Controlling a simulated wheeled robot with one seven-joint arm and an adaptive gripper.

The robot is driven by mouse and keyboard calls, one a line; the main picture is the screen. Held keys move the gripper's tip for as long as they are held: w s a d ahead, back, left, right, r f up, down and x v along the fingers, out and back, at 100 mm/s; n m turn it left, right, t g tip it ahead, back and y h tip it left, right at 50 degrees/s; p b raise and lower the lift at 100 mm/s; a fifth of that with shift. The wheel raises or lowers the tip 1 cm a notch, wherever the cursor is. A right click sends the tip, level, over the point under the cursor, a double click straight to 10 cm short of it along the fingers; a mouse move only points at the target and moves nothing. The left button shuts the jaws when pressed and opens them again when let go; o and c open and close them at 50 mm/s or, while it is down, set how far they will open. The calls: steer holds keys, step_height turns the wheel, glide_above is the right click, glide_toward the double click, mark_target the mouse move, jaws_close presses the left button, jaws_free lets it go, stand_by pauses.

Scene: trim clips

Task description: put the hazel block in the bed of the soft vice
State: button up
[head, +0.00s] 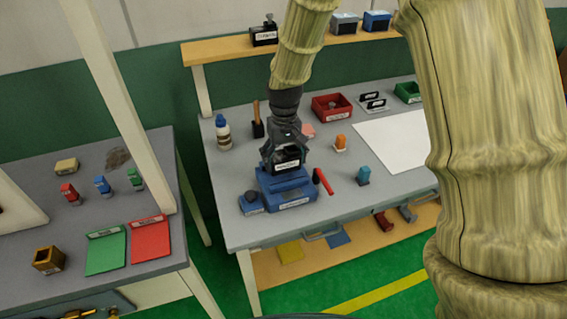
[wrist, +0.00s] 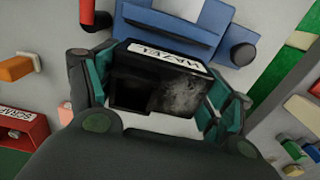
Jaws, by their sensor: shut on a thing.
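The hazel block (head: 288,166) is black with a white label. In the wrist view the block (wrist: 165,56) has its label reading HAZEL upside down, and its near face shows a dark hollow and a grey mottled patch. My gripper (head: 284,150) is shut on it; in the wrist view the fingers of my gripper (wrist: 160,95) press its left and right sides. The blue soft vice (head: 291,203) with a red handle stands on the table directly below the block in the head view. The vice (wrist: 180,32) also shows beyond the block in the wrist view. Whether the block touches the bed is hidden.
A white sheet (head: 395,140) lies to the right.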

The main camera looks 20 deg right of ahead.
mark_target(284, 166)
steer(key=shift+f+p, duration=0.8)
steer(key=shift+f, duration=0.95)
steer(key=shift+f, duration=0.1)
steer(key=o, duration=1.1)
steer(key=shift+r, duration=0.2)
steer(key=shift+r+b, duration=1.8)
steer(key=shift+r, duration=4.1)
